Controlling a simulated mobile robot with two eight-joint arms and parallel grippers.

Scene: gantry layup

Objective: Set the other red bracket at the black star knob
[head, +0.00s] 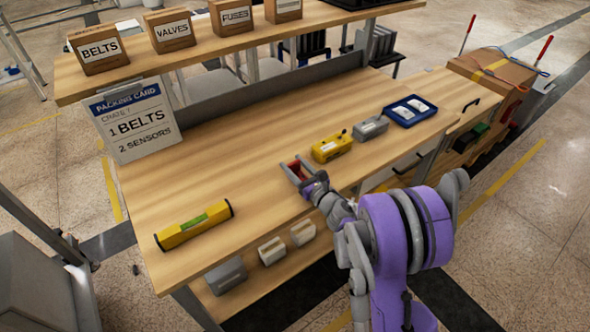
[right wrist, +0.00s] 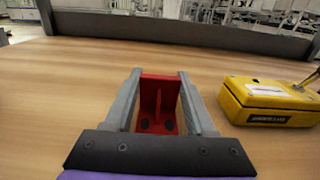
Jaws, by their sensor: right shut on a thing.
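A red bracket (head: 297,168) is between the fingers of my right gripper (head: 295,169), which is shut on it at the middle of the wooden bench. In the right wrist view, the red bracket (right wrist: 160,95) shows an upright plate, a rib and a base with two dark holes, between the grey fingers of the gripper (right wrist: 160,76). It is at or close to the bench top; I cannot tell whether it touches. I cannot make out a black star knob or a second red bracket. My left gripper is not in view.
A yellow device (head: 331,147) stands just right of the bracket and also shows in the right wrist view (right wrist: 268,102). A grey device (head: 370,128) and blue tray (head: 410,111) lie beyond it. A yellow level (head: 195,224) lies at left. The bench between is clear.

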